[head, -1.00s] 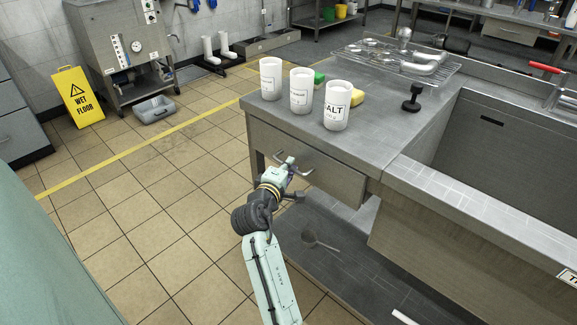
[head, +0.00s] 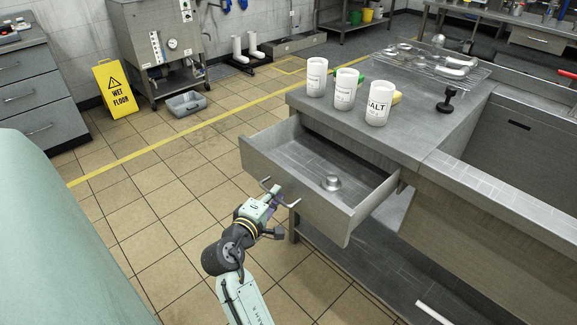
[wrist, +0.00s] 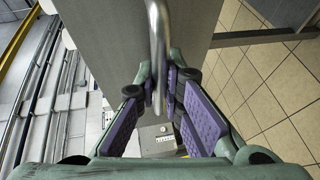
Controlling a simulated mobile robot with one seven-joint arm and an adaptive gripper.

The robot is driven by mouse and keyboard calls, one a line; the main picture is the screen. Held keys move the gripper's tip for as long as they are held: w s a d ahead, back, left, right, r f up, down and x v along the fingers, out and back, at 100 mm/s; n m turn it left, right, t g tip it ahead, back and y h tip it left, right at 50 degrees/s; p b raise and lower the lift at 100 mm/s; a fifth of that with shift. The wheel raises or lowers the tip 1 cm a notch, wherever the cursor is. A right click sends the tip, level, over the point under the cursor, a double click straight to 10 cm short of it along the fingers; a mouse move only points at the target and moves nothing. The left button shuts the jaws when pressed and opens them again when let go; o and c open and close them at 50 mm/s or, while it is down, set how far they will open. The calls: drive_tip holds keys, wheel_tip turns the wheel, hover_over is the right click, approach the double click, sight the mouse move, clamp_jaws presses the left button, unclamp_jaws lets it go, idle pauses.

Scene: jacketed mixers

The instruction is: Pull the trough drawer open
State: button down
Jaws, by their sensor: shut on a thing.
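The trough drawer (head: 301,201) stands pulled well out from under the steel worktop in the head view, its inside showing. A small round metal object (head: 331,182) lies on its floor. The drawer's bar handle (head: 287,197) is on the front face. My gripper (head: 268,198) is at the handle's left part, in front of the drawer. In the wrist view the handle (wrist: 157,40) passes between the purple pads of my gripper (wrist: 165,95), which is shut on it. The drawer front (wrist: 115,25) lies just behind the handle there.
Three white canisters, one marked SALT (head: 379,95), stand on the worktop (head: 420,130) above the drawer. A deep steel trough (head: 520,150) is to the right. A yellow wet floor sign (head: 117,90) and grey tub (head: 186,104) stand at the left. Tiled floor left of the drawer is clear.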

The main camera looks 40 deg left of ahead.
drive_tip(key=shift+s+a, duration=0.15)
drive_tip(key=shift+s, duration=2.2)
drive_tip(key=c, duration=1.7)
unclamp_jaws()
drive_tip(key=v, duration=1.2)
